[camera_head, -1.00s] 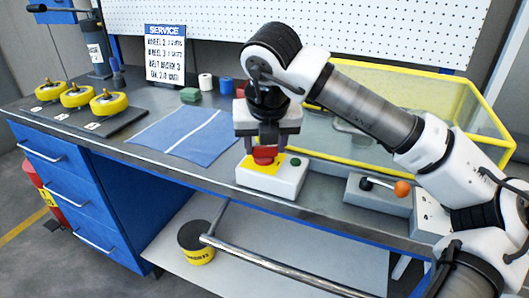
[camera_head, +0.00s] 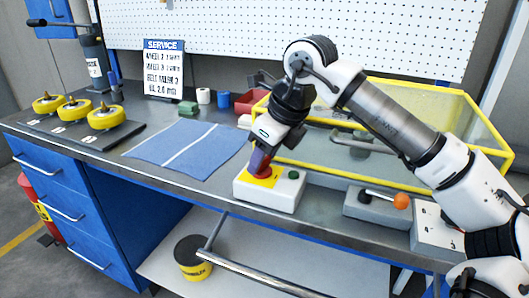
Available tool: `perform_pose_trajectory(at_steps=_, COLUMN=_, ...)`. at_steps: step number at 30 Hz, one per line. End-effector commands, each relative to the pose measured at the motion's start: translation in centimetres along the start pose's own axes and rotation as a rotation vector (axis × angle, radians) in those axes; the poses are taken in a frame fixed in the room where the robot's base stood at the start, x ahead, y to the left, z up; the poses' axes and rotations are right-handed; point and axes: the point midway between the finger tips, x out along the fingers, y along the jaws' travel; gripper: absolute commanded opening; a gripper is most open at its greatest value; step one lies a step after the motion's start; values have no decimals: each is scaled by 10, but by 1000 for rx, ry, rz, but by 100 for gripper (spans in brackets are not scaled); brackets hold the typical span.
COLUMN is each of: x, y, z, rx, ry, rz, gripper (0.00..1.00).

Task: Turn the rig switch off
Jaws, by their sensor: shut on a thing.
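The rig switch box (camera_head: 272,196) is white with a yellow top plate and a small green button (camera_head: 293,175). It sits near the front edge of the bench. Its red knob (camera_head: 261,162) stands on the yellow plate. My gripper (camera_head: 262,158) reaches down from above, tilted and turned, with its fingers shut on the red knob. The fingers and wrist hide part of the knob.
A grey box with an orange-tipped lever (camera_head: 400,201) sits to the right. A yellow-framed clear enclosure (camera_head: 440,100) stands behind. A blue cloth (camera_head: 185,148) and several yellow wheels (camera_head: 106,117) lie to the left.

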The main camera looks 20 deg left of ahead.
Motion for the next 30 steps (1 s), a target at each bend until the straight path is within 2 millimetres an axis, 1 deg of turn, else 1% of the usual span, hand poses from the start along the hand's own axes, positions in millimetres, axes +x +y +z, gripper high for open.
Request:
perform_pose_trajectory(at_steps=6, x=-1, y=-1, z=1, rx=-105, ry=-1, rz=43, gripper=24)
perform_pose_trajectory(at_steps=12, x=-1, y=-2, z=1, rx=-157, ry=-1, rz=63, gripper=24)
perform_pose_trajectory(at_steps=28, x=0, y=-2, z=1, rx=-176, ry=-1, rz=70, gripper=24)
perform_pose_trajectory(at_steps=29, x=0, y=-2, z=1, rx=-176, ry=-1, rz=70, gripper=51)
perform_pose_trajectory(at_steps=30, x=0, y=-2, z=1, rx=-176, ry=-1, rz=70, gripper=56)
